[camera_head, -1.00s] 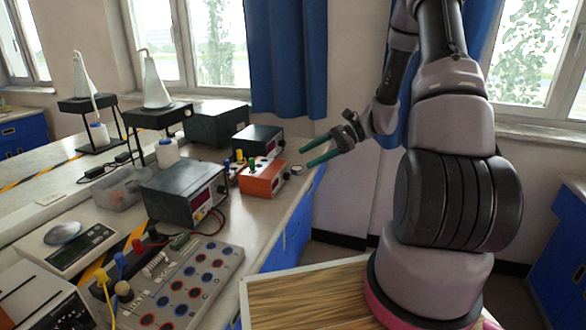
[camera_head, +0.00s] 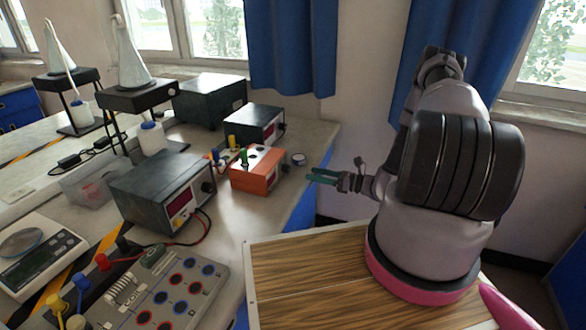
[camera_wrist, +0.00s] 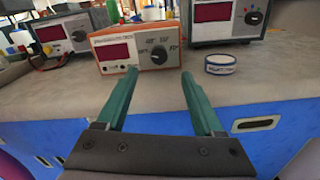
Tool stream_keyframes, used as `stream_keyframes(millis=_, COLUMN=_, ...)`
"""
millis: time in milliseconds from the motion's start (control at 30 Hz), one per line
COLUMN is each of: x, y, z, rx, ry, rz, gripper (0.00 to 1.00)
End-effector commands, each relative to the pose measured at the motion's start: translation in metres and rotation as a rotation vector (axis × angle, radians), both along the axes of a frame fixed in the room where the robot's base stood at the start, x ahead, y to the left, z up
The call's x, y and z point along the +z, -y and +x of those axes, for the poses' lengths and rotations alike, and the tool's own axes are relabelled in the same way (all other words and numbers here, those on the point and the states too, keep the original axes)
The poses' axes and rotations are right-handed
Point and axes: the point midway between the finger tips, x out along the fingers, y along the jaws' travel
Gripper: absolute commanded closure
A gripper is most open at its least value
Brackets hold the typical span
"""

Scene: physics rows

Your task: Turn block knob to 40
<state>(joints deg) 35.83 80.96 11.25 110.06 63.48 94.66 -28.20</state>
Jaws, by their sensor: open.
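An orange-cased box (camera_head: 257,170) stands near the bench edge. In the wrist view its pale front panel (camera_wrist: 112,68) carries a dark red display and a dark round knob (camera_wrist: 159,54) with printed marks around it; the marks are too small to read. My gripper (camera_head: 312,178) is open, with two green fingers, in front and to the right of this box. In the wrist view my gripper (camera_wrist: 159,76) has its fingers parallel and apart, pointing toward the knob, with nothing between them. The fingers appear short of the panel, not touching the knob.
A black box (camera_head: 254,125) with its own knob (camera_wrist: 255,18) stands behind the orange one. Another dark meter box (camera_head: 165,188) with a knob (camera_wrist: 79,35) stands on the other side. A round labelled roll (camera_wrist: 220,64) sits by the bench edge.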

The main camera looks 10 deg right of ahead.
Motion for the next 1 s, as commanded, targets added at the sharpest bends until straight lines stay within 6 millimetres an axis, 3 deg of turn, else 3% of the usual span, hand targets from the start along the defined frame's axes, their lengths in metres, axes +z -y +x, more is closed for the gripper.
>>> stream_keyframes(millis=200, x=0.000, y=-0.038, z=0.023, rx=0.006, ry=0.001, rz=0.000, gripper=0.31)
stream_keyframes(millis=400, x=0.001, y=-0.063, z=0.041, rx=0.005, ry=0.001, rz=0.000, gripper=0.31)
stream_keyframes(millis=867, x=0.001, y=-0.074, z=0.049, rx=0.002, ry=0.001, rz=-0.001, gripper=0.31)
stream_keyframes(millis=1000, x=0.001, y=-0.074, z=0.049, rx=0.002, ry=0.001, rz=-0.001, gripper=0.80)
